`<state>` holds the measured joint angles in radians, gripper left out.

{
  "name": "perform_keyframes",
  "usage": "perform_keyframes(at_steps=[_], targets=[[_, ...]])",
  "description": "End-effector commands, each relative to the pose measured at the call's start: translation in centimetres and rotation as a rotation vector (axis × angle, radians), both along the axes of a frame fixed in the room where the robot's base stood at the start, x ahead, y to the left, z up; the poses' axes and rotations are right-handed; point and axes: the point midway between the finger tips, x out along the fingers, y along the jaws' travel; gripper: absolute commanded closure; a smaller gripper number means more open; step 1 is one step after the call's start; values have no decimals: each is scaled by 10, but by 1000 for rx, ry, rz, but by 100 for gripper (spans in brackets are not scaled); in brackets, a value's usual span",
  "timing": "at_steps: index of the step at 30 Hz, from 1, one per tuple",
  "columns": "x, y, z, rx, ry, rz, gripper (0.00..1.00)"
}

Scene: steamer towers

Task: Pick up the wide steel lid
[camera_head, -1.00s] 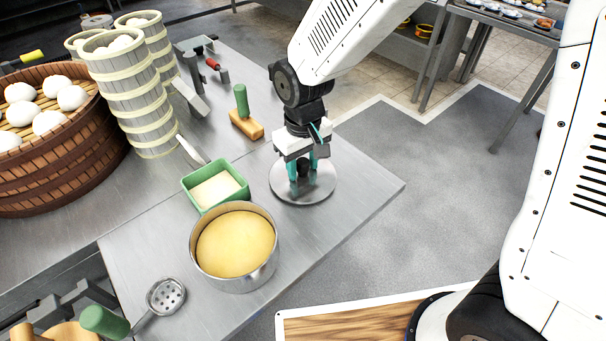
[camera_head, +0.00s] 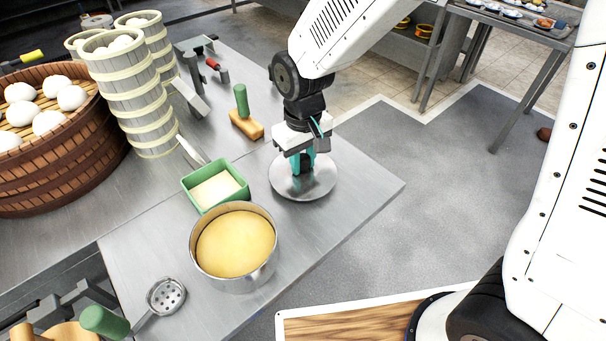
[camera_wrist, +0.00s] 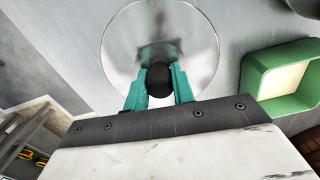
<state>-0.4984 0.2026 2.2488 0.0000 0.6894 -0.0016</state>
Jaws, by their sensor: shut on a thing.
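The wide steel lid (camera_head: 303,187) is a round, shiny disc at the right part of the steel table in the head view. It also fills the upper middle of the wrist view (camera_wrist: 190,50). Its dark round knob (camera_wrist: 161,80) stands between my teal fingertips. My gripper (camera_head: 303,168) points down over the lid's middle and is shut on the knob; it also shows in the wrist view (camera_wrist: 160,88). The lid looks level. I cannot tell whether it touches the table.
A steel pot (camera_head: 236,272) with yellow content and a green tray (camera_head: 207,207) stand left of the lid. Steamer towers (camera_head: 140,97) stand further left. The table edge is close on the lid's right.

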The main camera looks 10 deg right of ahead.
Motion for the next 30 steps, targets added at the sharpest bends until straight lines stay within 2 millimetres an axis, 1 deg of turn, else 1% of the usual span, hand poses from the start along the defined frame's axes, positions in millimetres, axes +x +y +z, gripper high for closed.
perform_keyframes(at_steps=[11, 30], targets=[[0, 0, 9, 0, 0, 0, 100], [0, 0, 47, 0, -1, 0, 100]])
